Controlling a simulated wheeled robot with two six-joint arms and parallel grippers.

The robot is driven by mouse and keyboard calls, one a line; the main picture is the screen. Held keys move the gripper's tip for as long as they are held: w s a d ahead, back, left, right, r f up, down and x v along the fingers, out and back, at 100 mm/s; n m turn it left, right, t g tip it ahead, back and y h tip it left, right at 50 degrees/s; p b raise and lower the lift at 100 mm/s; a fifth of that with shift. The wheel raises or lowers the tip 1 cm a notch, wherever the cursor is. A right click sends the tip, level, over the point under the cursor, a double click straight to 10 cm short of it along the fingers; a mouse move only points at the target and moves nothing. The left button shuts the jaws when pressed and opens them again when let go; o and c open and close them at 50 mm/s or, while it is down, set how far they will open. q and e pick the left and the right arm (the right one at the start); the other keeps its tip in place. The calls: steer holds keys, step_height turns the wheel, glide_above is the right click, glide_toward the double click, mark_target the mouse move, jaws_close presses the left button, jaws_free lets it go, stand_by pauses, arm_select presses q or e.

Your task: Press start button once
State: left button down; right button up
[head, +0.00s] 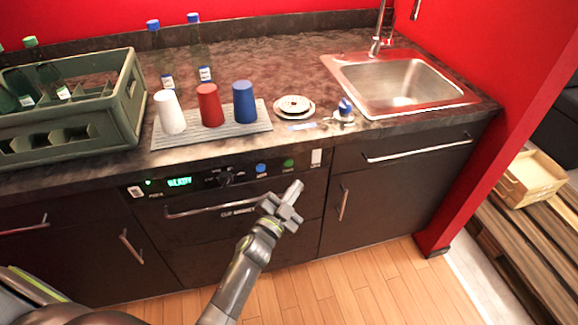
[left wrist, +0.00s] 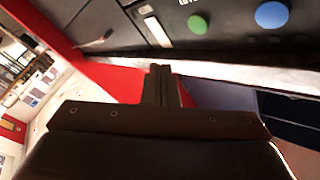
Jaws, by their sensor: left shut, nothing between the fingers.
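In the left wrist view the green button (left wrist: 197,22) and the blue button (left wrist: 271,14) show at the top. My left gripper (head: 297,187) is shut and empty, just below the green button and apart from it in the picture. Its shut fingers also show in the left wrist view (left wrist: 160,75). My right gripper is not in view.
A lit green display (head: 179,182) and a dark knob (head: 225,178) are left on the panel. A drawer handle (head: 215,209) runs below. White, red (head: 209,105) and blue cups stand on a grey mat (head: 238,129). A bottle crate (head: 125,100) and a sink (head: 402,86) flank them.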

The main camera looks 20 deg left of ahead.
mark_target(289, 163)
arm_select(q)
steer(key=w+a, duration=0.1)
steer(key=w+a+b, duration=0.1)
steer(key=w, duration=0.1)
steer(key=w+a, duration=0.1)
steer(key=shift+w, duration=0.15)
stand_by(0.4)
stand_by(1.3)
stand_by(0.3)
steer(key=shift+w+a, duration=0.2)
steer(key=shift+w, duration=0.15)
